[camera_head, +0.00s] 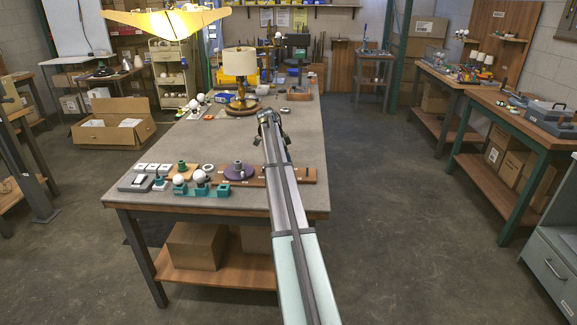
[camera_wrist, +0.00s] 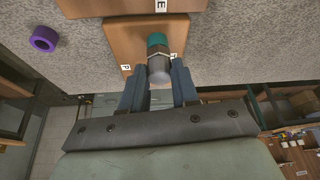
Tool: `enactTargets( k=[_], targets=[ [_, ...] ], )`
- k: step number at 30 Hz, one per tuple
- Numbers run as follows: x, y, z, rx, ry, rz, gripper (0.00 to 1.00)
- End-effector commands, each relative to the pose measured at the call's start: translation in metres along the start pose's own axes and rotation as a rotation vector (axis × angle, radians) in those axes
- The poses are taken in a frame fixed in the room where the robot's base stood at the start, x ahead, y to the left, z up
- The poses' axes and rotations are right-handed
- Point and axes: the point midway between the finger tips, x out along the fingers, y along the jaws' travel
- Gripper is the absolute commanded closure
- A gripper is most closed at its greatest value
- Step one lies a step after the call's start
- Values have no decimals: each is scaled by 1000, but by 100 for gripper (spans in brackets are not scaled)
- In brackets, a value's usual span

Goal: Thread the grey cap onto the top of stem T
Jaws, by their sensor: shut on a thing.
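In the wrist view my gripper (camera_wrist: 159,68) is shut on the grey cap (camera_wrist: 160,72), a short cylinder with a paler grey end. A teal cylindrical piece (camera_wrist: 157,40) lies in line with the cap at its far end, over a wooden board (camera_wrist: 120,40). I cannot tell whether the teal piece touches the cap or whether it is stem T. The board has white letter tags, one reading P; no T tag is legible. In the head view the arm hides much of this area, and the cap cannot be made out.
A purple ring (camera_wrist: 43,38) lies on the grey surface, left in the wrist view. In the head view a purple disc (camera_head: 238,173), several teal holders with white balls, and white blocks stand on the near table (camera_head: 225,140). A lamp (camera_head: 240,63) stands farther back.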

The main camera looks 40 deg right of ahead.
Motion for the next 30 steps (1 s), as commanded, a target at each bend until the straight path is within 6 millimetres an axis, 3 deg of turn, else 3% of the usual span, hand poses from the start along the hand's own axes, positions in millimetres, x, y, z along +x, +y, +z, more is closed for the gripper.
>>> enactTargets(
  k=[9,25,26,30],
  targets=[
    [1,-4,0,276,0,114,100],
    [1,-5,0,380,0,158,100],
    [1,-5,0,396,0,164,70],
    [1,-3,0,391,0,161,56]
  ],
)
